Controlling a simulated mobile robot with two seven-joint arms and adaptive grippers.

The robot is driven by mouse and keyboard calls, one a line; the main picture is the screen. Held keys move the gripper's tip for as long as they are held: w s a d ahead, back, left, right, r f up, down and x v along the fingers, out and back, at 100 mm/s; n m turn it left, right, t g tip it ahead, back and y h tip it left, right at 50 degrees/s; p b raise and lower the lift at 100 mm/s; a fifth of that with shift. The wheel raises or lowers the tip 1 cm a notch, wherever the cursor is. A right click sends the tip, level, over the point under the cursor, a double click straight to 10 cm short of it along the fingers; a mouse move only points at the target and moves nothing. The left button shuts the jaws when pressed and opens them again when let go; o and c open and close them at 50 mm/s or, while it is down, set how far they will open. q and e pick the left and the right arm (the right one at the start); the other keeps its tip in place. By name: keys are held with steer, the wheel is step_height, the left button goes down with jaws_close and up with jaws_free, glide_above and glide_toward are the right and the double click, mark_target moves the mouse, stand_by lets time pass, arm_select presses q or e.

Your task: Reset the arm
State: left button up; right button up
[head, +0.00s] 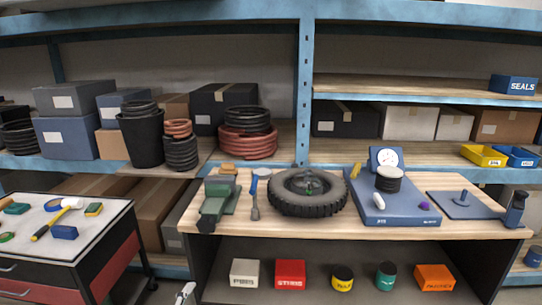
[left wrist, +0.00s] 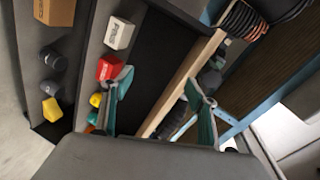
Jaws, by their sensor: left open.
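My left gripper (left wrist: 160,98) shows in the left wrist view with its two teal-lined fingers spread wide apart and nothing between them. The workbench's light wooden edge runs behind the gap. In the head view a small pale piece (head: 185,292), which looks like part of my left arm or gripper, shows at the bottom edge, in front of the workbench (head: 455,232). My right gripper is in neither view.
The workbench top holds a green vise (head: 214,203), a tyre (head: 307,192) and a scale with a blue base (head: 400,207). Boxes, including a red one (head: 290,273), and small tubs stand on its lower shelf. A red tool cart (head: 113,262) stands left. Shelving fills the back.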

arm_select(q)
steer(key=s+f+n+g, duration=0.2)
steer(key=s+f+n, duration=0.3)
steer(key=s+f, duration=0.3)
steer(key=s+f+n+g, duration=0.2)
steer(key=s+f+n, duration=0.4)
steer(key=s, duration=1)
step_height(320, 180, down, 3)
steer(key=shift+s+d+r+n+g+h, duration=0.1)
steer(key=shift+s+d+n+g+h, duration=0.1)
steer(key=shift+s+n+g+h, duration=0.15)
